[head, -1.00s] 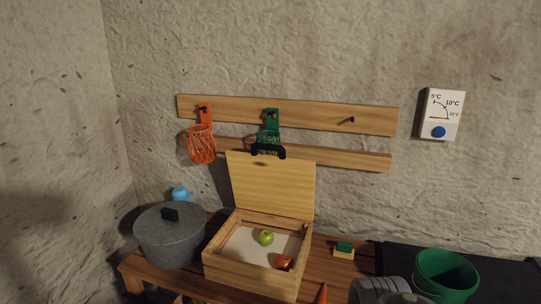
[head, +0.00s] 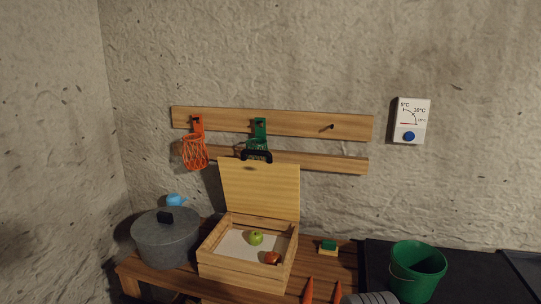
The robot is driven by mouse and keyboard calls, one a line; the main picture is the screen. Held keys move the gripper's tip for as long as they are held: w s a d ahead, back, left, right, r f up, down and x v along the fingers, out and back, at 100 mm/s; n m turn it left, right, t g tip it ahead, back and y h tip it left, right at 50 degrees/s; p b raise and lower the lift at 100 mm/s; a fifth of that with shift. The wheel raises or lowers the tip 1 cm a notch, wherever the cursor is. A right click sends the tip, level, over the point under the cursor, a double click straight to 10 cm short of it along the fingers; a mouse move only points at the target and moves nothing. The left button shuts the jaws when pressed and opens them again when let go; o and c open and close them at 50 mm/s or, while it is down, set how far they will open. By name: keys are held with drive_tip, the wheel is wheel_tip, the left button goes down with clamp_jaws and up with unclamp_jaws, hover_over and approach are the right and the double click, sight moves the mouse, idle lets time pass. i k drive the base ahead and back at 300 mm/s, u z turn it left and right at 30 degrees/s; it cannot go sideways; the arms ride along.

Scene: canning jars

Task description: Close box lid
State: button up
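The wooden box (head: 245,275) stands on the wooden table, and its lid (head: 260,190) is open, standing up at the back and leaning slightly toward the wall. Inside the box, on a pale bottom, lie a green apple (head: 256,238) and a reddish-orange fruit or vegetable (head: 272,258). My gripper is not in view; only a grey ribbed part, probably of my arm, shows at the bottom edge, right of the box.
A grey lidded pot (head: 165,240) stands close left of the box. A green and yellow sponge (head: 328,247) lies to its right, with orange pointed things (head: 307,291) in front. A green bucket (head: 416,270) is farther right. Orange (head: 195,153) and green baskets hang on the wall rail behind.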

sight(269, 188)
drive_tip(key=k, duration=0.9)
drive_tip(key=u, duration=0.95)
drive_tip(key=i, duration=0.65)
drive_tip(key=u, duration=0.85)
drive_tip(key=i, duration=0.85)
drive_tip(key=z, duration=0.65)
drive_tip(key=i, duration=0.7)
drive_tip(key=z, duration=0.7)
